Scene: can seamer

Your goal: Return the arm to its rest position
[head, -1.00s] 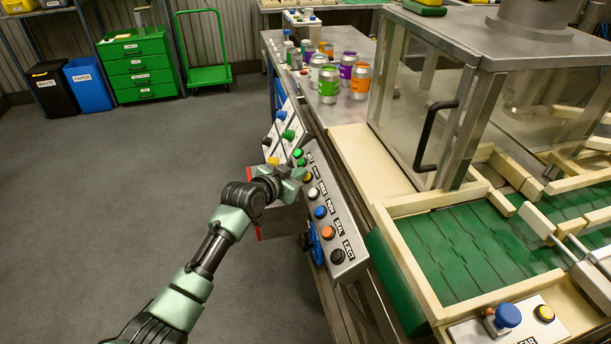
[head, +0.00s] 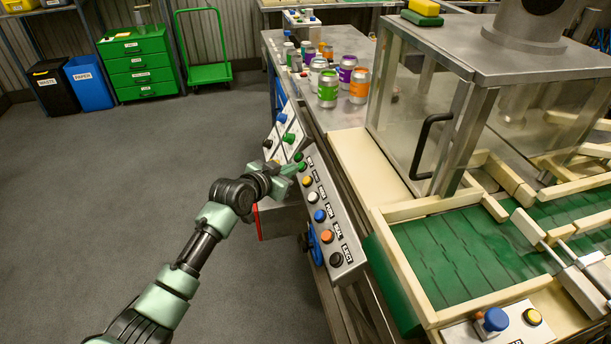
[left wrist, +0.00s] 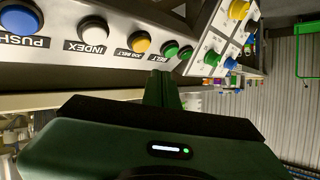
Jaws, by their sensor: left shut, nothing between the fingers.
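My left arm comes in from the lower left in the head view. Its left gripper (head: 292,168) is shut and empty, with its fingertips close to the green buttons at the upper end of the sloped button panel (head: 328,213). In the left wrist view the shut fingers (left wrist: 162,90) point at the panel near the green button labelled BELT (left wrist: 170,49). I cannot tell whether the tips touch the panel. My right gripper is not in view.
The seamer's clear guard box (head: 420,110) and green conveyor (head: 450,255) stand right of the panel. Several cans (head: 328,88) stand on the metal table behind. A second button box (head: 290,133) adjoins the panel's far end. Open grey floor (head: 130,190) lies to the left.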

